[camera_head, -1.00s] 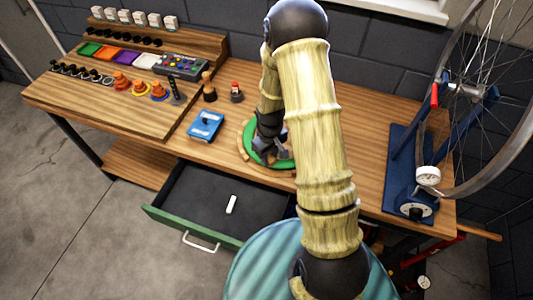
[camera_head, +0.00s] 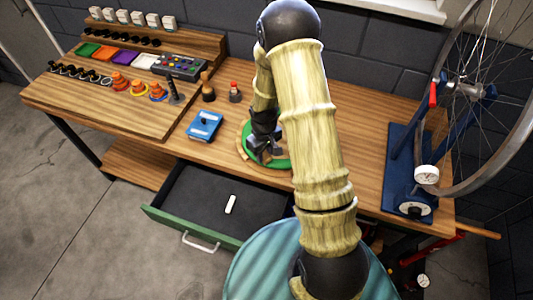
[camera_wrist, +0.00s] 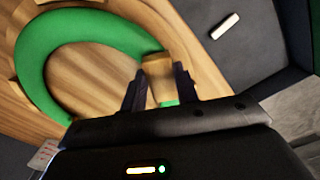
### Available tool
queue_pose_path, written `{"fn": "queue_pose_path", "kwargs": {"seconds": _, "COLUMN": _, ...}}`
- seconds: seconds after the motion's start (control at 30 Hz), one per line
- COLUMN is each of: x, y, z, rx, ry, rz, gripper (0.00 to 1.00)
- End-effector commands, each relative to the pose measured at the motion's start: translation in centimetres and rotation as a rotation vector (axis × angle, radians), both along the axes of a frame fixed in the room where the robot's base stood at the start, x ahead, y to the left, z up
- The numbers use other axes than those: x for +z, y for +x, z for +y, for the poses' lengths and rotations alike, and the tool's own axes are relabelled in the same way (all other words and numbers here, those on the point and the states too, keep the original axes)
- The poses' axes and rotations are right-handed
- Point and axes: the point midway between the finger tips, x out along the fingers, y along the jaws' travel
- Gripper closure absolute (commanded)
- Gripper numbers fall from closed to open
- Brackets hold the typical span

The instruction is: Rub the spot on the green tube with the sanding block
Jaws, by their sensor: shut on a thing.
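The green tube (camera_head: 283,164) is a curved ring lying on the bench, partly hidden by my arm in the head view. In the wrist view the tube (camera_wrist: 37,60) sweeps around the left and top and passes under a tan block. The tan block, which looks like the sanding block (camera_wrist: 155,64), sits between the fingers of my gripper (camera_wrist: 159,74). The block is over the tube; I cannot tell if it touches. In the head view my gripper (camera_head: 262,148) is low over the ring's left part. The spot is not visible.
A blue box (camera_head: 204,126) lies left of the ring. The open drawer (camera_head: 190,207) holds a white stick (camera_head: 230,204). A blue wheel stand (camera_head: 408,180) with a wheel is at the right. Bottles and trays stand at the back left.

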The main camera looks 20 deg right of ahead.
Motion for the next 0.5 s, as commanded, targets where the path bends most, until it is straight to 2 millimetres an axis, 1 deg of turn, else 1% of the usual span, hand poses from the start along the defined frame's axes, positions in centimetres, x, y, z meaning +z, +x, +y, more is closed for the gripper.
{"fn": "queue_pose_path", "kwargs": {"seconds": 0.27, "x": 0.08, "y": 0.66, "z": 0.61, "rx": 0.0, "ry": 0.0, "rz": -0.001, "gripper": 0.92}}
{"fn": "queue_pose_path", "kwargs": {"seconds": 0.5, "x": 0.08, "y": 0.73, "z": 0.71, "rx": -0.001, "ry": 0.0, "rz": 0.0, "gripper": 0.92}}
